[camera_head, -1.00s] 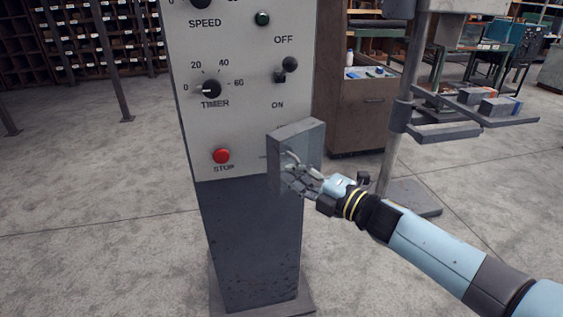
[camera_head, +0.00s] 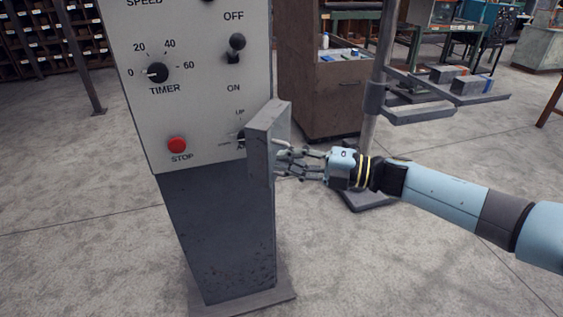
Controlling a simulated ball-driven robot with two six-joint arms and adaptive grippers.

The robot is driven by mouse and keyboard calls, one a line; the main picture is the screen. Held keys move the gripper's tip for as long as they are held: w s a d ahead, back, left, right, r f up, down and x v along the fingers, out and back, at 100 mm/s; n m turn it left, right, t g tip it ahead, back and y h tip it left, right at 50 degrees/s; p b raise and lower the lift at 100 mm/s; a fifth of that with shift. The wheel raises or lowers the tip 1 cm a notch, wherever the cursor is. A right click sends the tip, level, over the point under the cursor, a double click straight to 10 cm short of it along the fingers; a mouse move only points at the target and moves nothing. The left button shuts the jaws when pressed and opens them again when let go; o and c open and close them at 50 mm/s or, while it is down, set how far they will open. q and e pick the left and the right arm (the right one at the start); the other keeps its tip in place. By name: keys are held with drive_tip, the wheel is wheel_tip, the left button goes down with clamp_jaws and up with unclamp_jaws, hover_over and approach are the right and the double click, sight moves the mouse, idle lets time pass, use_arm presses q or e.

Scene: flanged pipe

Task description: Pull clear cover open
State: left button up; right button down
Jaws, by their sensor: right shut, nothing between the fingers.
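The cover (camera_head: 262,148), a grey, partly see-through box shape, stands out from the lower right of the control panel (camera_head: 205,110). It is swung out at an angle, and an "UP" label and part of a dark control (camera_head: 241,138) show beside its left edge. My right gripper (camera_head: 283,160) is at the right side of the cover, its fingers shut and empty. The fingertips are close to or against the cover's right face; I cannot tell if they touch. My left gripper is not in view.
A red STOP button (camera_head: 177,145), a timer knob (camera_head: 157,72) and an OFF/ON switch (camera_head: 237,45) are on the panel. A metal post (camera_head: 376,95) with trays (camera_head: 430,108) stands behind my right arm. A brown cabinet (camera_head: 318,95) is behind the panel.

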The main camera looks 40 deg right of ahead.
drive_tip(key=d+n+g+y+b, duration=0.5)
drive_tip(key=d+b, duration=0.8)
drive_tip(key=b, duration=0.7)
drive_tip(key=shift+s+d+g, duration=0.15)
drive_tip(key=shift+s+g, duration=0.15)
drive_tip(key=shift+g, duration=0.5)
drive_tip(key=shift+f, duration=0.1)
